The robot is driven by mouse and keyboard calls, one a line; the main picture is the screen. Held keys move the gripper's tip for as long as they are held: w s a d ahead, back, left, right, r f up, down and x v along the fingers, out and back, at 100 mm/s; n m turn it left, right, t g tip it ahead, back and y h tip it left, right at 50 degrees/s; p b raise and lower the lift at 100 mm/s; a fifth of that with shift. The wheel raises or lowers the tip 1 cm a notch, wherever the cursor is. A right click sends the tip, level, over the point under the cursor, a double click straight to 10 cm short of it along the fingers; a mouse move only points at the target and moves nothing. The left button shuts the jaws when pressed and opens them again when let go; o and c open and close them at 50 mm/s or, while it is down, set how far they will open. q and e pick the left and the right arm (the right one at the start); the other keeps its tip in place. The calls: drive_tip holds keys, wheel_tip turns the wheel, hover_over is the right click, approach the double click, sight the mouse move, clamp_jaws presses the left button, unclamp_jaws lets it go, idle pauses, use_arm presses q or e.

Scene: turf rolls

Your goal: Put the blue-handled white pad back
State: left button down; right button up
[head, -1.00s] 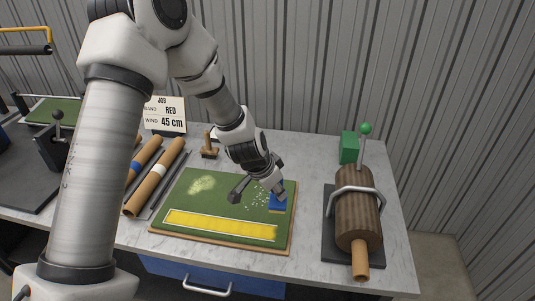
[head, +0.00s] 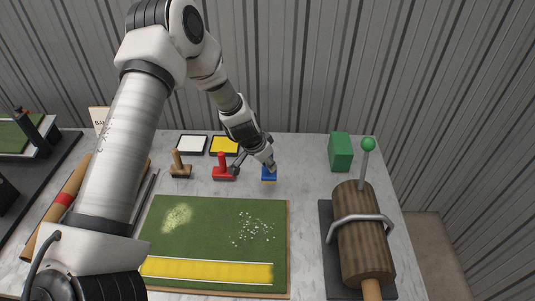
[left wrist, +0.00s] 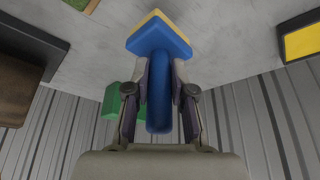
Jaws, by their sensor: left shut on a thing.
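The blue-handled pad (head: 269,175) is at the back of the table, to the right of a red-handled tool. In the left wrist view it shows a blue handle (left wrist: 158,100) and a blue block with a yellow layer on its far face; I see no white on it. My left gripper (head: 267,164) is shut on the blue handle, with its fingers on both sides of it in the left wrist view (left wrist: 158,78). I cannot tell whether the pad touches the table. My right gripper is not in view.
A red-handled tool (head: 223,171) and a wooden-handled tool (head: 180,168) stand to the left. Behind them lie a white tray (head: 192,145) and a yellow tray (head: 225,145). A green block (head: 340,152) and a log roller (head: 361,235) are right. The turf board (head: 220,215) is in front.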

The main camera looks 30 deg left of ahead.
use_arm(q)
drive_tip(key=w+a+f, duration=0.1)
drive_tip(key=w+a+f+b, duration=0.1)
drive_tip(key=w+f, duration=0.1)
drive_tip(key=shift+w+a+f, duration=0.1)
drive_tip(key=shift+a+f, duration=0.1)
drive_tip(key=shift+w+a+f, duration=0.15)
drive_tip(key=shift+w+f, duration=0.1)
drive_tip(key=shift+s+f, duration=0.1)
drive_tip(key=shift+s, duration=0.05)
drive_tip(key=c, duration=1.1)
unclamp_jaws()
drive_tip(key=shift+o, duration=0.5)
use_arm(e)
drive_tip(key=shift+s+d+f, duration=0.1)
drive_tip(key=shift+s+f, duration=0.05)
